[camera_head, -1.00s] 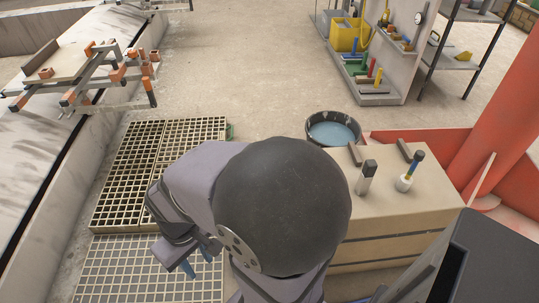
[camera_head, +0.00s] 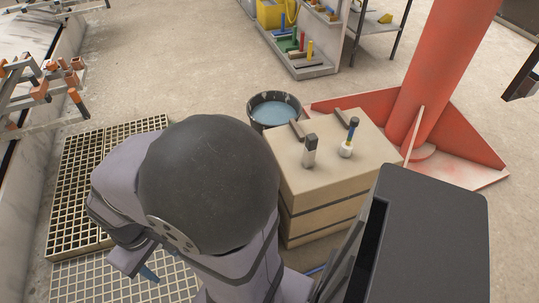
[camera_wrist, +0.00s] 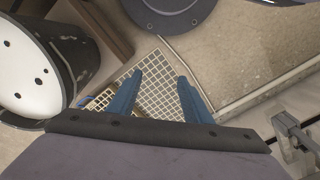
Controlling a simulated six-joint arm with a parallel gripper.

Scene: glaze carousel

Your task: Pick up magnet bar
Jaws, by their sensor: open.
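A dark bar (camera_head: 297,130) lies on top of the tan box at its back left, near the bucket. A second dark bar (camera_head: 340,115) lies at the box's back edge. I cannot tell for sure which is the magnet bar. My gripper's blue fingers are apart and empty in the wrist view (camera_wrist: 159,78), pointing over floor grating. In the head view my gripper (camera_head: 150,273) is low at the left of my arm, well away from the box and mostly hidden by my arm.
A bucket of bluish liquid (camera_head: 274,110) stands behind. A red column (camera_head: 440,70) rises at right. Grating (camera_head: 75,195) lies at left.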

